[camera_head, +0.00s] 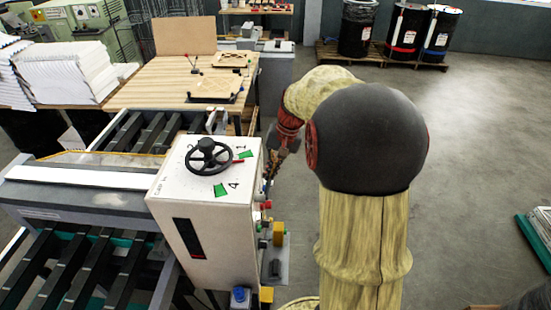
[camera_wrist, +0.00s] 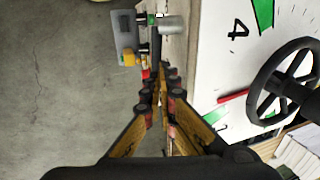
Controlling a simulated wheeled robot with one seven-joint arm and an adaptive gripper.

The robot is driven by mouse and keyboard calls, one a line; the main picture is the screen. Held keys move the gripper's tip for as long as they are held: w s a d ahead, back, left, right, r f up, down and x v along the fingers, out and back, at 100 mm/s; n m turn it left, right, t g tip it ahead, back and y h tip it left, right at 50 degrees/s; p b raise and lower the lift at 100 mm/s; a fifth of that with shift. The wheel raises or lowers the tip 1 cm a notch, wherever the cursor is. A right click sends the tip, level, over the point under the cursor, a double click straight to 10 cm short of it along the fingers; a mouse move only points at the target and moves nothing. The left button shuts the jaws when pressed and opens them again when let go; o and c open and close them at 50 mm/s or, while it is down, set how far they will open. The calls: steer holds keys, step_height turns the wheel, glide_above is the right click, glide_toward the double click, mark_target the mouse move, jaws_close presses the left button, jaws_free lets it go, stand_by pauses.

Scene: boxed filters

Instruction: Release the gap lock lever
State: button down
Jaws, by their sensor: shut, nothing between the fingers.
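The white machine housing (camera_head: 205,215) stands left of my arm, with a black handwheel (camera_head: 208,157) and green marks on its top. A small red-tipped bar (camera_head: 239,161) lies beside the handwheel; it also shows in the wrist view (camera_wrist: 232,97). I cannot tell whether this bar is the gap lock lever. My gripper (camera_head: 268,180) is low at the housing's right side, partly hidden in the head view. In the wrist view my gripper (camera_wrist: 162,72) is shut and empty, its fingertips close beside the housing's side. A dark upright part (camera_wrist: 155,45) shows just beyond the fingertips; contact cannot be told.
A grey control plate (camera_wrist: 125,38) with a yellow block (camera_wrist: 129,58) sticks out beyond my gripper. Red and green buttons line the housing's side. A wooden table (camera_head: 165,85) stands behind, with paper stacks (camera_head: 70,72) at left. The floor (camera_head: 470,160) at right is largely clear.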

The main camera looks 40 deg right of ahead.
steer(key=shift+x, duration=1.15)
steer(key=shift+p, duration=0.35)
